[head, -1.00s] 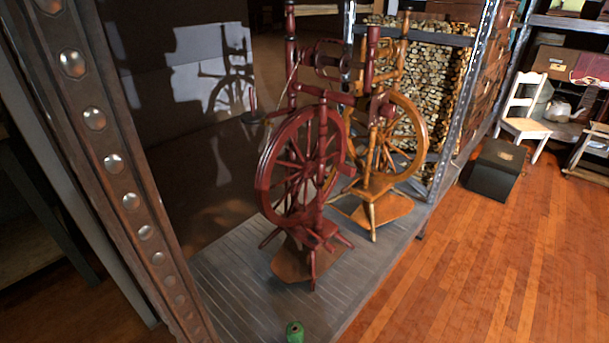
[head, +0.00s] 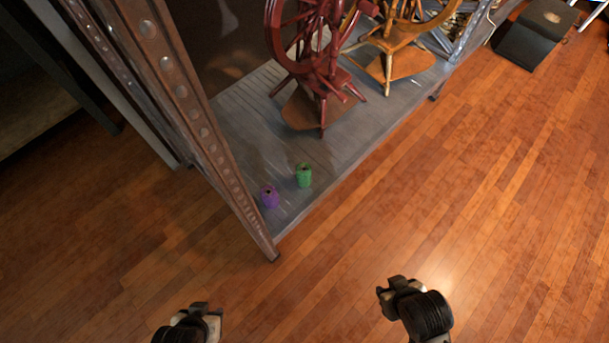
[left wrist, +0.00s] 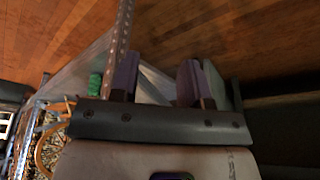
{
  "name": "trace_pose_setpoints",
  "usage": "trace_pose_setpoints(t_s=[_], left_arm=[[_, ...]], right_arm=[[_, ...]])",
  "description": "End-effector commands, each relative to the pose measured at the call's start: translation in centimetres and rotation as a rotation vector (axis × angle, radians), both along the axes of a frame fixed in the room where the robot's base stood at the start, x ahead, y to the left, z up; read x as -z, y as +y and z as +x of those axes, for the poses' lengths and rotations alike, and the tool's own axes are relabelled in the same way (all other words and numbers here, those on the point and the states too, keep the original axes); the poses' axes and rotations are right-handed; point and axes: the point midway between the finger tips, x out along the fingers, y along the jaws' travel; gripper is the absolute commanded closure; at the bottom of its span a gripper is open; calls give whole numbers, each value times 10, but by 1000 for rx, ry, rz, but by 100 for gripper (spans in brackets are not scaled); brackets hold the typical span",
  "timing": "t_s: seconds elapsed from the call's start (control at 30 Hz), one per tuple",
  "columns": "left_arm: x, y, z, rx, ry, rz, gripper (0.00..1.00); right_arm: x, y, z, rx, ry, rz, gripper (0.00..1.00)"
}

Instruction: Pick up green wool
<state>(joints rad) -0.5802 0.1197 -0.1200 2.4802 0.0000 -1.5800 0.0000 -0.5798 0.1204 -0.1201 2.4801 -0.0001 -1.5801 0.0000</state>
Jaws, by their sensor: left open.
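The green wool (head: 304,175) is a small upright spool on the grey slatted platform (head: 255,130), near its front corner. It also shows in the left wrist view (left wrist: 95,85), left of the fingers. My left gripper (head: 200,314) is at the bottom of the head view, in front of the platform and well apart from the wool. In the left wrist view its two fingers (left wrist: 157,82) stand apart with nothing held between them. My right gripper (head: 393,290) is at the lower right over the wooden floor; its jaws are too unclear to read.
A purple spool (head: 269,196) stands left of the green one. A rusty riveted post (head: 205,130) rises beside the platform's left end. A red spinning wheel (head: 318,100) and a lighter wooden one (head: 402,62) stand behind.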

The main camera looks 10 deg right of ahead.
Motion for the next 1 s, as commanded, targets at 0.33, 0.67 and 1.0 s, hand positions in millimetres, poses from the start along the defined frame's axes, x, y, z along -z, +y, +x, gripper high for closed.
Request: trace_pose_setpoints(t_s=[0.33, 0.67, 1.0], left_arm=[[0, 0, 0, 0, 0, 0, 45], [0, 0, 0, 0, 0, 0, 20], [-30, 0, 0, 1, 0, 0, 20]], right_arm=[[0, 0, 0, 0, 0, 0, 57], [0, 0, 0, 0, 0, 0, 57], [-29, 0, 0, 0, 3, 0, 57]])
